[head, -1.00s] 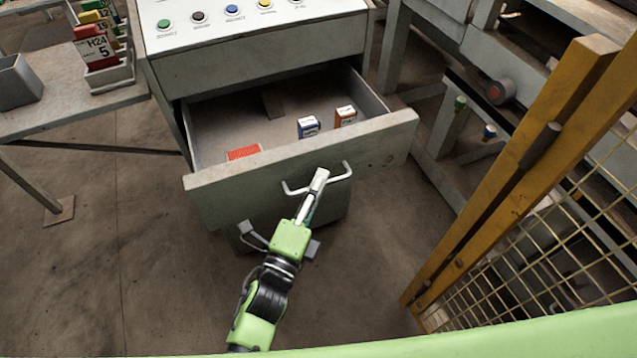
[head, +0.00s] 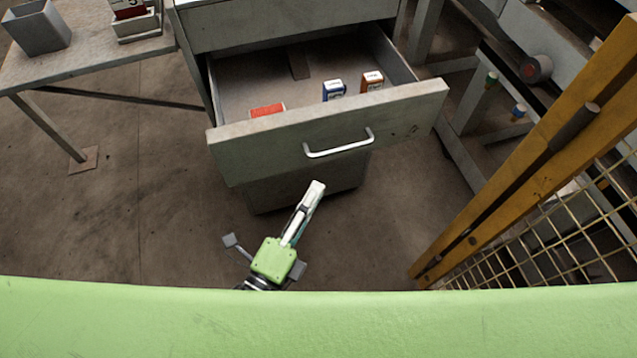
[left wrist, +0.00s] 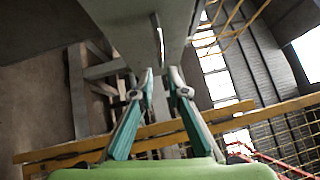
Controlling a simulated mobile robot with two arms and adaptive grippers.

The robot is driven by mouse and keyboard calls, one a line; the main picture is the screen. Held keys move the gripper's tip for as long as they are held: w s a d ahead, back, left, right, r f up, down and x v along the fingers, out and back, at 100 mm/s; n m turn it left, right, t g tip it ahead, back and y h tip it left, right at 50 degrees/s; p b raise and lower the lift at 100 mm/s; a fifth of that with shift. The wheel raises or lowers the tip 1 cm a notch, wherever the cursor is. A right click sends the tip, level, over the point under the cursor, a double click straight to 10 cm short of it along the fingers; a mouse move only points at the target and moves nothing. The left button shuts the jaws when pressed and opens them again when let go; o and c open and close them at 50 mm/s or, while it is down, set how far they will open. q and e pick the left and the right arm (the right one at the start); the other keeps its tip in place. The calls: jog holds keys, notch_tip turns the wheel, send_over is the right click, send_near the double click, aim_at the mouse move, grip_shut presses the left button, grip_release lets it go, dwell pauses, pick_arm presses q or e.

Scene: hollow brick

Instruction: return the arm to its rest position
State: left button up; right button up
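My left gripper (head: 315,188) is below and in front of the open grey drawer (head: 330,118), clear of its silver handle (head: 340,149). In the left wrist view the two teal-sided fingers (left wrist: 161,76) stand apart with nothing between their tips. The drawer front lies ahead of them, with the handle (left wrist: 160,38) seen edge-on. My right gripper is in neither view.
The drawer holds a red box (head: 267,110), a blue box (head: 333,90) and an orange box (head: 372,81). A yellow post with mesh fence (head: 540,150) stands at right. A table (head: 95,62) with a grey bin (head: 38,28) is at left.

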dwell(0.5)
pick_arm(q)
jog(key=s+a+f+n+g+y, duration=0.2)
jog(key=f+n, duration=0.2)
jog(key=f, duration=0.7)
jog(key=s+a+f+n+g+y, duration=0.2)
jog(key=a+f+n+g, duration=0.1)
jog(key=f, duration=0.7)
jog(key=s+a+f+n+g+y, duration=0.15)
jog(key=f+n, duration=0.25)
jog(key=f, duration=0.7)
jog(key=s+a+f+n+g+y, duration=0.1)
jog(key=s+a+f+n+g, duration=0.2)
jog(key=s, duration=0.5)
jog(key=s+a+f+n+g+y, duration=0.1)
jog(key=s+a+f+n+g, duration=0.2)
jog(key=s+a+f, duration=0.4)
jog(key=s+a+f+n+g+y, duration=0.1)
jog(key=s+a+f+n+g, duration=0.3)
jog(key=s+f, duration=0.6)
jog(key=shift+s+a+f+n+y+p, duration=0.15)
jog(key=shift+a+f+n+y+p, duration=0.15)
jog(key=shift+a+n, duration=0.5)
